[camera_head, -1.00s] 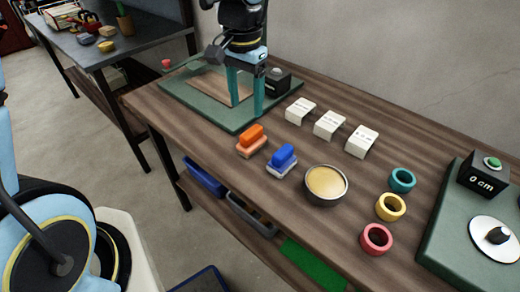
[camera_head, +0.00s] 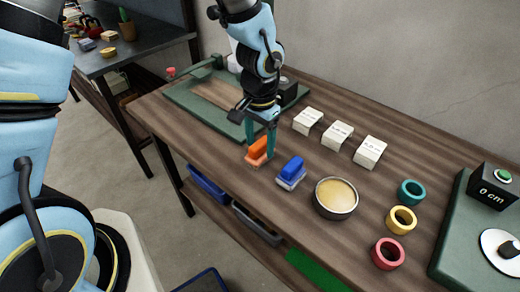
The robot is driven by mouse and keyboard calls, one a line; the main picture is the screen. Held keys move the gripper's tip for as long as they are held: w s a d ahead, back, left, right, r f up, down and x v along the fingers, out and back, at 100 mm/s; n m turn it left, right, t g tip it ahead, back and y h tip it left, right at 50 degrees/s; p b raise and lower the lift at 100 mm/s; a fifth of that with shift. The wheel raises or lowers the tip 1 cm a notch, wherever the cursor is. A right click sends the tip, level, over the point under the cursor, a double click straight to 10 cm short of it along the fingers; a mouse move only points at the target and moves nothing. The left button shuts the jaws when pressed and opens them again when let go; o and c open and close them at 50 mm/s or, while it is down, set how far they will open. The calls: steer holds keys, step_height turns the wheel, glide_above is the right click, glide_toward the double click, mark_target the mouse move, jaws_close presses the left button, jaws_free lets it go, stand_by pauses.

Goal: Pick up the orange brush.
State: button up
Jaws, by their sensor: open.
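The orange brush (camera_head: 257,152) lies on the wooden table near its front edge, with an orange handle on top of a paler base. My gripper (camera_head: 260,146) points down right at the brush, its two teal fingers open. One finger is in front of or beside the far left part of the brush and the other stands at its right side. I cannot tell whether either finger touches it. The blue brush (camera_head: 291,171) lies just to the right, apart from the fingers.
A round bowl (camera_head: 335,212) stands right of the blue brush. Several white blocks (camera_head: 337,135) line the back. Teal (camera_head: 411,192), yellow (camera_head: 402,219) and red (camera_head: 387,253) rings lie further right. A green board (camera_head: 190,107) is behind left.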

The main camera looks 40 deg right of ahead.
steer(key=shift+f, duration=0.3)
steer(key=shift+c, duration=0.3)
jaws_close()
